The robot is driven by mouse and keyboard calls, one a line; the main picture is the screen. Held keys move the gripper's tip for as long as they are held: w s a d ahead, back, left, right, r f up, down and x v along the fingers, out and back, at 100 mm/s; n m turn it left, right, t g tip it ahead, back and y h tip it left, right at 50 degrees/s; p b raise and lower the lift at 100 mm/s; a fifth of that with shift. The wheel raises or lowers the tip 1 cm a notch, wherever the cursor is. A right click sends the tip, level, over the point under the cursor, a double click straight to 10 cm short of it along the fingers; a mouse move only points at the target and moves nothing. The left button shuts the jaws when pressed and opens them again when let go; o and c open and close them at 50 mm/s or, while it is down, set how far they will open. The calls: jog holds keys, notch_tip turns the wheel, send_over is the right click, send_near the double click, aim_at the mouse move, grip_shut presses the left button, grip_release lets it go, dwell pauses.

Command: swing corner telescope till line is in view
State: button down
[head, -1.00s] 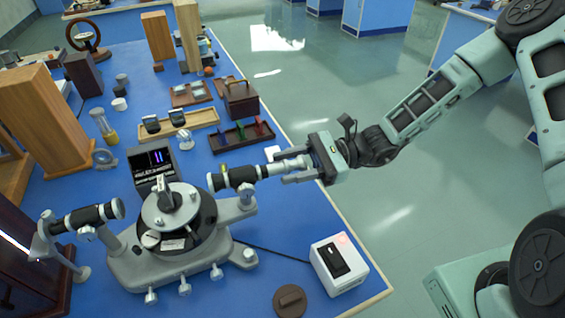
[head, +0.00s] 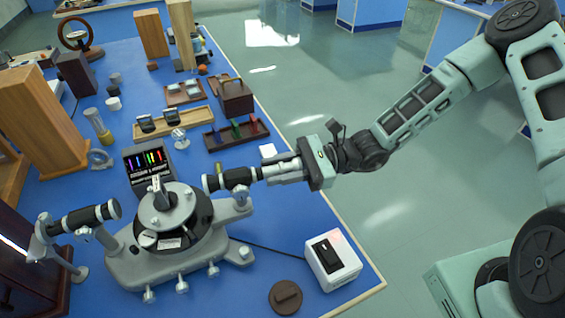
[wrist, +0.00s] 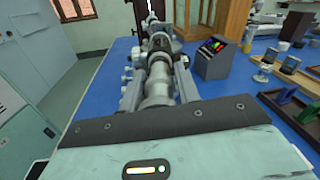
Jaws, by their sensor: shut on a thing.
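The spectrometer (head: 175,250) stands at the front of the blue bench, with a round table on a dark disc. Its telescope (head: 240,177) points right, toward the bench edge. My gripper (head: 290,170) is shut on the telescope's outer end, which also runs ahead between the fingers in the wrist view (wrist: 158,85). The other tube, the collimator (head: 85,218), lies at the left by a lit slit. A small dark display (head: 150,165) behind the spectrometer shows several coloured lines: purple, blue, green, yellow and red. It also shows in the wrist view (wrist: 215,58).
A white box with a dark top (head: 332,262) and a brown round cap (head: 285,297) lie at the front right. A rack with coloured pieces (head: 237,133) and a wooden tray (head: 158,132) stand behind the telescope.

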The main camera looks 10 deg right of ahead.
jog(key=c, duration=1.2)
grip_release()
jog(key=shift+c, duration=0.2)
jog(key=shift+d, duration=0.15)
jog(key=w+d+b, duration=0.1)
jog(key=d+b, duration=0.2)
jog(key=d, duration=1.4)
jog(key=shift+w, duration=0.1)
